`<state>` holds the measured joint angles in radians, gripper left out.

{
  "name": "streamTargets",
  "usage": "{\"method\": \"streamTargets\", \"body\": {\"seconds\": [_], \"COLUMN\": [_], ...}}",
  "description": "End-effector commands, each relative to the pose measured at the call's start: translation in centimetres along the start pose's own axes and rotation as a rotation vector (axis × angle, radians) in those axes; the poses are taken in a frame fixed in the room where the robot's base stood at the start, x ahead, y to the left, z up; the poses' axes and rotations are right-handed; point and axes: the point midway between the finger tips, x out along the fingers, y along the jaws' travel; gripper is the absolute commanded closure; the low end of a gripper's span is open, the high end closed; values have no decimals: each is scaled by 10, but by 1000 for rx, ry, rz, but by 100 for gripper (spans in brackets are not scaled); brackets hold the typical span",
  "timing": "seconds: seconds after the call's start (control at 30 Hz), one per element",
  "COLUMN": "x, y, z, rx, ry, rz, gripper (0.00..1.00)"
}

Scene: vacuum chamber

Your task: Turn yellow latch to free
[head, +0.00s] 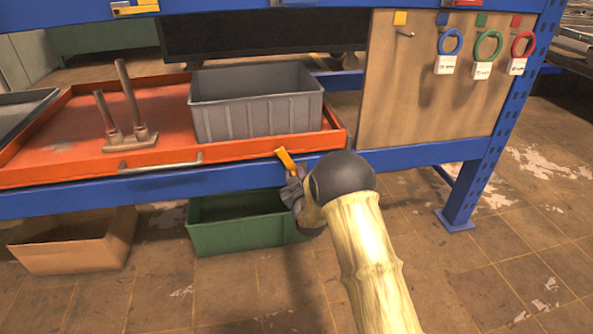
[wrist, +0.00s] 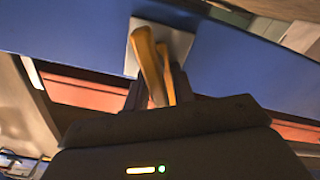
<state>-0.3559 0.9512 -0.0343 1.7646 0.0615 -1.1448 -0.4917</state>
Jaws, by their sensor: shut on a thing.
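The yellow latch (head: 286,159) sits at the front edge of the orange tray, on the blue shelf beam, near the tray's right end. In the head view it is tilted, its upper end leaning left. In the wrist view the latch (wrist: 150,62) stands out from a grey plate (wrist: 172,46) on the blue beam. My gripper (head: 295,180) is at the latch's lower end in the head view, partly hidden by my own arm. In the wrist view the fingers (wrist: 158,92) are shut on the latch, with its upper part showing beyond them.
The orange tray (head: 60,150) holds a grey bin (head: 255,115) and a metal fixture with two posts (head: 128,115). A green bin (head: 230,235) and a cardboard box (head: 75,243) are below. Coloured rings hang on a board (head: 420,100) at right. Floor at lower right is clear.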

Motion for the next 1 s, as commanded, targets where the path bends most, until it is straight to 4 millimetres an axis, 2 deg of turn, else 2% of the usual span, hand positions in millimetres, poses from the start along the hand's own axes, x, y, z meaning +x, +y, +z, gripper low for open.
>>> {"method": "streamTargets", "body": {"seconds": [1.0], "x": [-1], "y": [-17], "z": [8], "rx": [-933], "ry": [-3], "rz": [-5], "gripper": [100]}}
